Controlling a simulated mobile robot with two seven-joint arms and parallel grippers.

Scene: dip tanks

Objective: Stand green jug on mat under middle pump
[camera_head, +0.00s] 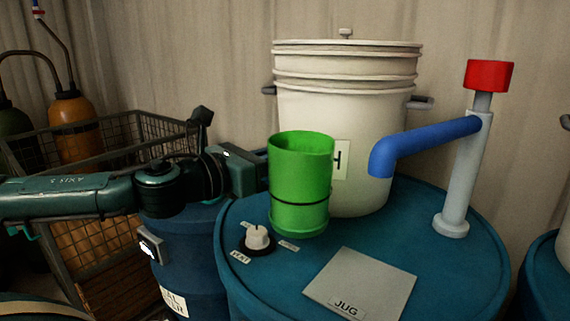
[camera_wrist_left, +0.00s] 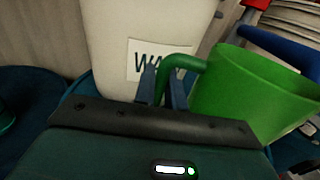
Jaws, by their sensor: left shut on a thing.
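The green jug (camera_head: 301,190) is upright above the blue drum's lid, left of the grey mat (camera_head: 348,274) marked JUG. I cannot tell whether its base touches the lid. My left gripper (camera_head: 262,163) reaches in from the left and is shut on the jug's handle, which shows between the fingers (camera_wrist_left: 164,83) in the left wrist view. The jug's body (camera_wrist_left: 245,92) is on the right there. The pump (camera_head: 463,175) stands at the lid's right, with a blue spout (camera_head: 425,143) and red cap (camera_head: 489,75). The mat is bare. My right gripper is not in view.
A large white lidded bucket (camera_head: 310,110) stands close behind the jug. A white knob (camera_head: 257,236) with small labels sits on the lid left of the jug. A wire cart (camera_head: 150,125) and an orange bottle (camera_head: 74,125) are at the left. Another blue drum (camera_head: 552,265) is at the right edge.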

